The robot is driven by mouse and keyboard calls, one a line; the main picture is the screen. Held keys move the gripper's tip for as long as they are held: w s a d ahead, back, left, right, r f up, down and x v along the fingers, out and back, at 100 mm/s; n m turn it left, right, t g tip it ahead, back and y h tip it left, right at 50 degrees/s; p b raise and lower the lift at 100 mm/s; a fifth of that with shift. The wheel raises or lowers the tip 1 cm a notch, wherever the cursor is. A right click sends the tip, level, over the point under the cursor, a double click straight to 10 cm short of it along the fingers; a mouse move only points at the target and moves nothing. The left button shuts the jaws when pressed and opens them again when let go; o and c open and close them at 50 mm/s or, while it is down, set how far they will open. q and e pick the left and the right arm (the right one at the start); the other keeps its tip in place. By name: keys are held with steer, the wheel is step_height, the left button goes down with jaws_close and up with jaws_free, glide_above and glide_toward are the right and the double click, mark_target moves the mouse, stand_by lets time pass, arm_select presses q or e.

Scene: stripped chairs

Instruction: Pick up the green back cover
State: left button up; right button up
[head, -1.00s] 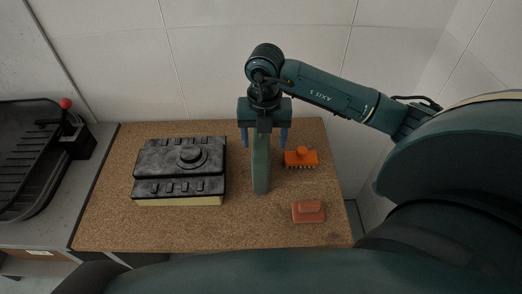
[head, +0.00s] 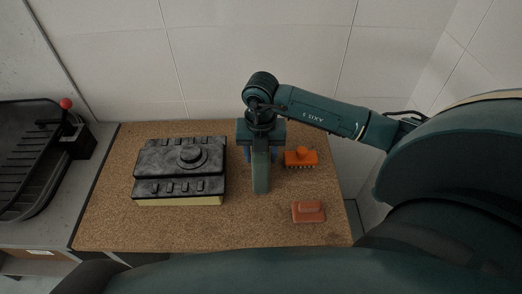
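The green back cover (head: 261,179) is a narrow, upright-looking green piece on the cork-topped table, right of the black part. My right gripper (head: 261,154) is directly over it, pointing down. Its blue fingers are apart, one on each side of the cover's far end, with a gap seeming to remain. The gripper body hides the cover's far end, so contact cannot be made out. My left gripper is not in view.
A black part on a pale base (head: 180,170) stands left of the cover. An orange brush (head: 301,157) and an orange-red block (head: 308,211) lie close on the right. The cork table (head: 150,228) is clear in front. A black tray (head: 28,160) is far left.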

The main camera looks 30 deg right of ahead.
steer(key=c, duration=0.9)
steer(key=shift+r, duration=0.15)
